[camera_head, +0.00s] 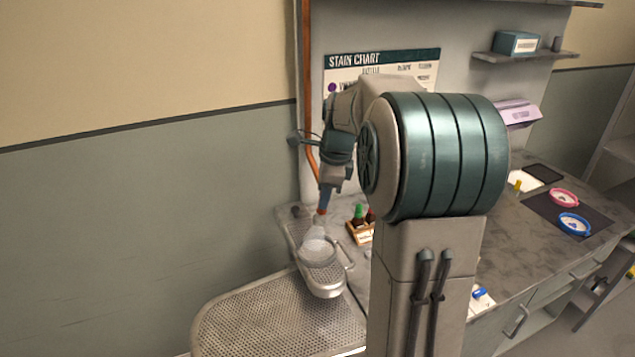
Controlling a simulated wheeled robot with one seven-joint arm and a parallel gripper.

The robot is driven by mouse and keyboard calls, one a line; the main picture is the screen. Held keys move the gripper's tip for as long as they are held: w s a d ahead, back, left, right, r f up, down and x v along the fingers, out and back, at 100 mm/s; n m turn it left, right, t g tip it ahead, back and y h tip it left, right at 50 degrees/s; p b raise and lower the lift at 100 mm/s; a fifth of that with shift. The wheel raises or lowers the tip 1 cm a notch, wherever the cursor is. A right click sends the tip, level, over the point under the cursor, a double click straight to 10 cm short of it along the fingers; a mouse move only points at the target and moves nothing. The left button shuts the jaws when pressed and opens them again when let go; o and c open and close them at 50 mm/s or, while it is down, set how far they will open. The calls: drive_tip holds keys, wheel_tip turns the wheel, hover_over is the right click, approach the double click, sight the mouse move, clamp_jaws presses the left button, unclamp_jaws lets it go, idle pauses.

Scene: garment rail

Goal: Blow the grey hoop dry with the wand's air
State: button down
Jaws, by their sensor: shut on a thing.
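A pale, see-through cone like a spray of air spreads from the wand's lower end. Below it the grey hoop (318,258) lies on the perforated stand (327,287), under the cone. The wand's tip is a little above the hoop, apart from it. The fingers are small here and partly merge with the wand. I cannot tell whether the hoop's cloth is wet.
A larger perforated board (270,318) lies in front. A wooden caddy (360,233) with bottles stands right of the hoop. My arm hides the middle of the counter.

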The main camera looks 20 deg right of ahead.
sight(325, 213)
drive_tip(key=shift+w, duration=0.1)
drive_tip(key=shift+d+f+b, duration=0.1)
drive_tip(key=shift+f+b, duration=0.7)
drive_tip(key=shift+s+d+b+x, duration=0.1)
drive_tip(key=shift+s+b+x, duration=0.1)
drive_tip(key=shift+b+x, duration=0.75)
drive_tip(key=shift+s+d+b+x, duration=0.15)
drive_tip(key=shift+b+x, duration=0.55)
drive_tip(key=shift+x, duration=0.4)
drive_tip(key=shift+s+a+f, duration=0.1)
